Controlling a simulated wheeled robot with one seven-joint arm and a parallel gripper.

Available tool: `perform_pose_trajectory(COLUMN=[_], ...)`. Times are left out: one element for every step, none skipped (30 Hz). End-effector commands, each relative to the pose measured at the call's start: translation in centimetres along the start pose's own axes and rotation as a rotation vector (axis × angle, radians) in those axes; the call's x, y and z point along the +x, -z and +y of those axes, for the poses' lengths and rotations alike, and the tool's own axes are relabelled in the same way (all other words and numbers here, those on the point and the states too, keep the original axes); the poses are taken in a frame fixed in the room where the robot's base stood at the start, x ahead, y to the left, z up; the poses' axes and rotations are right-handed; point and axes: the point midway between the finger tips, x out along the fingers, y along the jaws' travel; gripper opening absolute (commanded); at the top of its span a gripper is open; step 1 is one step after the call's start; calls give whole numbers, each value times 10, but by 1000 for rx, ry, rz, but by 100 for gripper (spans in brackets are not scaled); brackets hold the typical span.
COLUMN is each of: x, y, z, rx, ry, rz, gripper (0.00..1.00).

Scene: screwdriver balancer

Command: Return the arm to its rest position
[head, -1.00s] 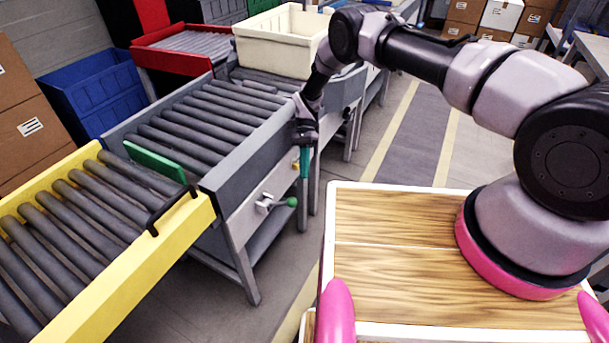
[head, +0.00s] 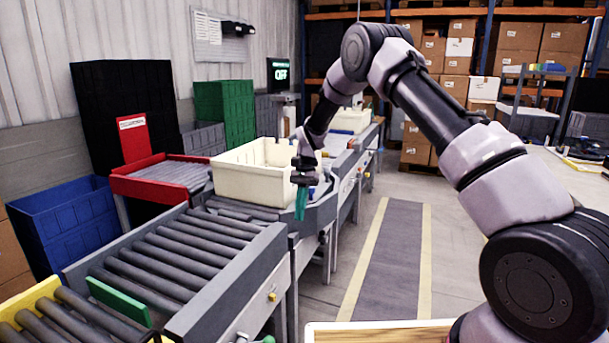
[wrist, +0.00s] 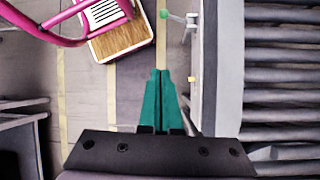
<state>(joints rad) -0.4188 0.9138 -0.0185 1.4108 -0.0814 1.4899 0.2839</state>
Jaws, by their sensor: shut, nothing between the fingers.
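My arm rises from the lower right of the head view and bends over at the top, with its forearm hanging down at the middle. My gripper (head: 301,204) points down with its green fingers together and nothing between them. In the head view it appears in front of the right end of a cream bin. In the wrist view the green fingers (wrist: 160,100) also meet, over the floor beside the conveyor's side frame. My wooden-topped base (head: 380,332) shows at the bottom of the head view.
The roller conveyor (head: 180,255) with a green divider (head: 118,302) runs along the left. The cream bin (head: 250,172) stands farther along it. A blue bin (head: 65,222) and a red tray (head: 160,180) are behind. The striped floor (head: 385,260) on the right is clear.

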Motion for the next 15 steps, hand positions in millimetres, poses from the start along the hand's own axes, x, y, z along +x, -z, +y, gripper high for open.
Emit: perform_pose_trajectory(x=[-30,-45,-63,-76,-89,-105,-117,-128,-142,-152,-161,-173,-181,-188,-198], y=[-8,-12,-18,-22,-27,-33,-38,-44,-51,-56,-62,-70,-76,-83,-91], z=[13,20,30,38,46,57,66,75,88,97,107,120,130,140,153], rx=[-13,-21,-31,-38,-46,-57,-63,-70,-80,-87,-93,-101,-107,-113,-122], ry=[36,54,77,95,112,134,150,166,186,202,217,237,251,265,283], rz=[30,48,71,89,107,132,150,170,195,216,236,263,284,304,333], gripper=[0,0,0,0,0,0,0,0,0,0,0,0,0,0,0])
